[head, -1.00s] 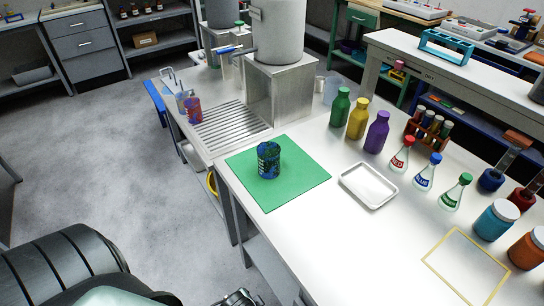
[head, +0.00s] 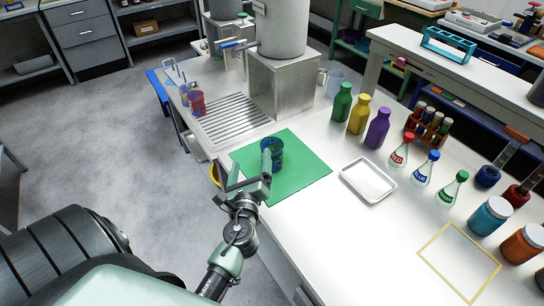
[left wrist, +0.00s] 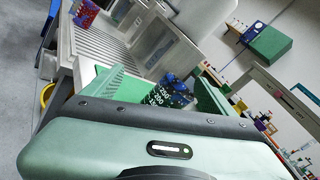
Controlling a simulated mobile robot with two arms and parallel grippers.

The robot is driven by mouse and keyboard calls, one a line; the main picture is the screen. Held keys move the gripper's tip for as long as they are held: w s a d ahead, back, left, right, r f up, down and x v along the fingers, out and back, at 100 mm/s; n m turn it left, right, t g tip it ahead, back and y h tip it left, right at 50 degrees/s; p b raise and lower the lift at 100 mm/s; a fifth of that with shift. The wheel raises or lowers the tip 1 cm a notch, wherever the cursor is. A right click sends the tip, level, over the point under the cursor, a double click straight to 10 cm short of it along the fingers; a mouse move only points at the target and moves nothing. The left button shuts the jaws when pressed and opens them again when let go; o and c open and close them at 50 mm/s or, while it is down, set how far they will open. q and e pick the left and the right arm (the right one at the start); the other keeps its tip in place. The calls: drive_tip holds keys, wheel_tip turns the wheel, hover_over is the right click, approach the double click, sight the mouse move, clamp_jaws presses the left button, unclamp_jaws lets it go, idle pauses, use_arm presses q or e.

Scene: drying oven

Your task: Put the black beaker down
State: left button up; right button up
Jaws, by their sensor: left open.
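The black beaker (head: 278,153), dark with blue patches, stands upright on the green mat (head: 308,178) on the white bench. My left gripper (head: 250,167) is open at the beaker's near-left side, and one finger covers part of the beaker. In the left wrist view the beaker (left wrist: 172,92), with white volume marks, shows between the two spread green fingers of my left gripper (left wrist: 158,78). Its lower part is hidden behind the gripper body. I cannot tell whether a finger touches it. My right gripper is not in view.
A white tray (head: 368,183) lies right of the mat. Green, yellow and purple bottles (head: 377,130) and several flasks (head: 423,172) stand farther right. A slatted drain (head: 232,125) and a metal stand (head: 283,90) are behind the mat. Patterned cups (head: 197,103) stand at the far left.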

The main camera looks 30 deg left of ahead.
sight(274, 139)
use_arm(q)
drive_tip(key=w+m, duration=0.1)
drive_tip(key=m, duration=0.1)
drive_tip(key=w+d+m+t+h, duration=0.1)
drive_tip(key=m, duration=0.2)
drive_tip(key=w+d+f+m+h, duration=0.1)
drive_tip(key=m, duration=0.1)
drive_tip(key=shift+w+d+m+t, duration=0.15)
drive_tip(key=shift+d+m+t, duration=0.15)
drive_tip(key=shift+m, duration=0.1)
drive_tip(key=shift+w+m+h, duration=0.3)
drive_tip(key=shift+w, duration=0.05)
drive_tip(key=x, duration=0.7)
drive_tip(key=shift+w+f+p, duration=0.1)
drive_tip(key=shift+f+p, duration=0.15)
drive_tip(key=shift+p, duration=0.1)
drive_tip(key=shift+c, duration=0.4)
clamp_jaws()
drive_tip(key=shift+r, duration=0.1)
